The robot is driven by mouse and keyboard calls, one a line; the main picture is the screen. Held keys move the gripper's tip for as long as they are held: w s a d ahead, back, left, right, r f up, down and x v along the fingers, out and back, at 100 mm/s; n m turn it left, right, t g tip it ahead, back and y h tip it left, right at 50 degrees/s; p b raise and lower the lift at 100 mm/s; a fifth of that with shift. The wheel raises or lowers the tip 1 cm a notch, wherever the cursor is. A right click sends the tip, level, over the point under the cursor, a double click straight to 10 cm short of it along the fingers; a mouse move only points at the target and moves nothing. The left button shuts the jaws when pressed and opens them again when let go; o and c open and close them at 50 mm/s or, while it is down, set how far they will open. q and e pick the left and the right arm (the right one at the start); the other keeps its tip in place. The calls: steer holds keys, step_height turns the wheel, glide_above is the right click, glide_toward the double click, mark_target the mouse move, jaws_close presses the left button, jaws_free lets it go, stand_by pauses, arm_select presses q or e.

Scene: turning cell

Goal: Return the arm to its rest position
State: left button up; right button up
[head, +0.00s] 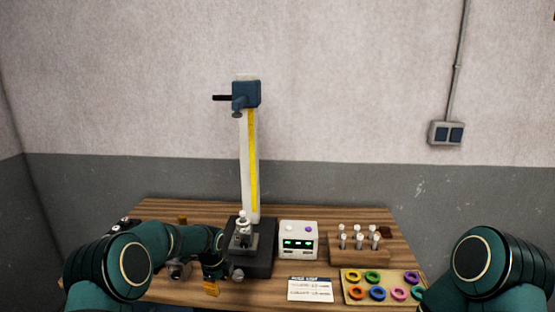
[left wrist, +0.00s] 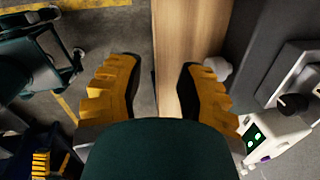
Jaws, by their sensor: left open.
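My left arm (head: 130,262) reaches in from the left of the head view and bends over the near left part of the table. Its gripper (head: 212,284) is near the table's front edge, left of the dark stand base. In the left wrist view the gripper (left wrist: 157,70) has its two orange ridged fingers apart, with nothing between them but table edge and floor. My right arm (head: 488,265) shows at the lower right of the head view. Orange fingers that look like my right gripper (left wrist: 52,164) show at the lower left of the wrist view; their opening is unclear.
A tall height stand (head: 250,165) rises from a dark base (head: 250,262) close to my left gripper. A white display box (head: 298,240), a wooden vial rack (head: 358,252), a card (head: 310,290) and a tray of coloured rings (head: 352,285) stand to the right.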

arm_select(q)
steer(key=s+d+f+n+h+b, duration=0.3)
steer(key=s+d+f+n, duration=0.3)
steer(key=s+f, duration=0.5)
steer(key=s+d+f+n+b, duration=0.1)
steer(key=s+f+n, duration=0.3)
steer(key=s+n, duration=0.4)
steer(key=s+d+f+n+b, duration=0.1)
steer(key=s+f+n+b, duration=0.2)
steer(key=s+n, duration=0.6)
steer(key=s+f, duration=0.1)
steer(key=s, duration=0.6)
steer(key=shift+h, duration=0.4)
steer(key=shift+d, duration=0.1)
